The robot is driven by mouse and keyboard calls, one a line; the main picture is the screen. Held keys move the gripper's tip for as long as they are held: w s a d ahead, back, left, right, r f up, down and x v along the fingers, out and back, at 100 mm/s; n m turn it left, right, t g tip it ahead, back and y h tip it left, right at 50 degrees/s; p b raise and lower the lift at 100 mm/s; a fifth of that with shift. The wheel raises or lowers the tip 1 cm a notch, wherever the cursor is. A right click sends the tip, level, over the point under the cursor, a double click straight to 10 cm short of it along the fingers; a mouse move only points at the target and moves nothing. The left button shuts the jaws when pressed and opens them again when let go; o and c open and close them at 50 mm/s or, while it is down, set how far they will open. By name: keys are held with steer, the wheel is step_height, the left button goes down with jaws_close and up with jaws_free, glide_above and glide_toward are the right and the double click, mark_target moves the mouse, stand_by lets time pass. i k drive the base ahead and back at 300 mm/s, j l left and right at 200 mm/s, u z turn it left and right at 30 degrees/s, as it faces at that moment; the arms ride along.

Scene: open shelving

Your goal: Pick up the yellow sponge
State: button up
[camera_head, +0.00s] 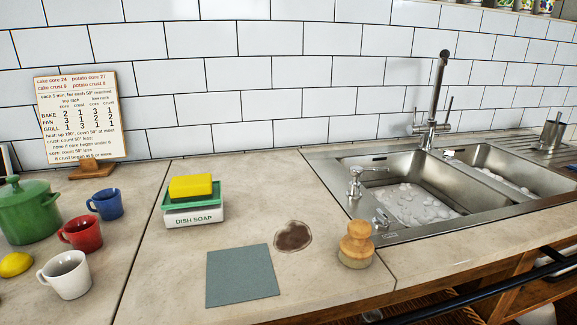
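The yellow sponge (191,186) lies flat on top of a green tray (193,203). The tray sits on a white box labelled "DISH SOAP" (194,220), on the countertop left of the sink. The sponge's top and front side are in plain sight and nothing covers it. My gripper is not in view.
A grey-green cloth (242,276), a brown stain (293,237) and a wooden brush (356,245) are in front and right. Blue (106,203), red (82,234) and white (66,274) mugs and a green pot (28,211) stand left. A double sink (400,234) is at right.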

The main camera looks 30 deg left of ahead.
mark_target(198, 186)
steer(key=u, duration=1.9)
